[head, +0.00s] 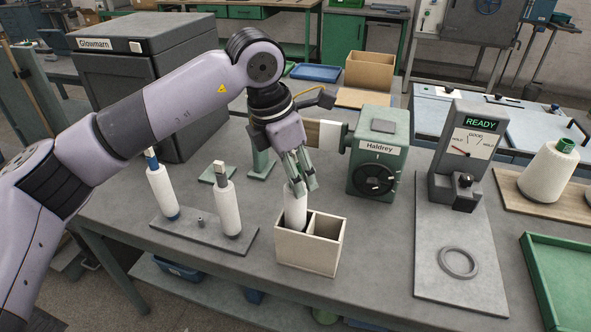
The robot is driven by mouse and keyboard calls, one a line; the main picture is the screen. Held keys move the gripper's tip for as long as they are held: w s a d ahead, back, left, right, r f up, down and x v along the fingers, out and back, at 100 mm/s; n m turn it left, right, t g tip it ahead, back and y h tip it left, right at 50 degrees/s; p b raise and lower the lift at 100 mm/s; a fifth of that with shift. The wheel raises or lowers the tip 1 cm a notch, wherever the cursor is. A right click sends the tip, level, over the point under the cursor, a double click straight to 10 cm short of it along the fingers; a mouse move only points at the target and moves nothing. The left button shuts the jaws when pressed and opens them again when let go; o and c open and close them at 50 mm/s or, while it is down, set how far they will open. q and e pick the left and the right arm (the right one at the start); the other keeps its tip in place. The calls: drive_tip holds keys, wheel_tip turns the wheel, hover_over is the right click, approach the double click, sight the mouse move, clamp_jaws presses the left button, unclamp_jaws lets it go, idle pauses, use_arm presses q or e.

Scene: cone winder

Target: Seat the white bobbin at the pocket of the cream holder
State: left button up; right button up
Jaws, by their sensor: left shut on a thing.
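The cream holder (307,254) is an open box with two pockets, standing on the grey table in the middle of the picture. My left gripper (298,186) is above its left pocket, pointing down, shut on the upper end of the white bobbin (296,211). The bobbin is upright, with its lower end at the mouth of the left pocket. I cannot tell whether it touches the pocket's floor. The right pocket looks empty. My right gripper is not in view.
Two white bobbins (163,193) (227,207) stand on a grey peg plate (196,232) left of the holder. Behind are the green Haldrey machine (379,158) and the dark Glowmarn box (145,90). A gauge stand (458,155) and a green tray (558,282) are at the right.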

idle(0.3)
use_arm(q)
drive_tip(key=shift+f+b, duration=1.7)
drive_tip(key=shift+f, duration=0.5)
drive_tip(key=shift+a, duration=0.1)
drive_tip(key=shift+f+b, duration=0.2)
drive_tip(key=shift+b, duration=0.1)
drive_tip(key=shift+f+b, duration=0.3)
drive_tip(key=shift+f, duration=0.05)
drive_tip(key=shift+f+b, duration=0.35)
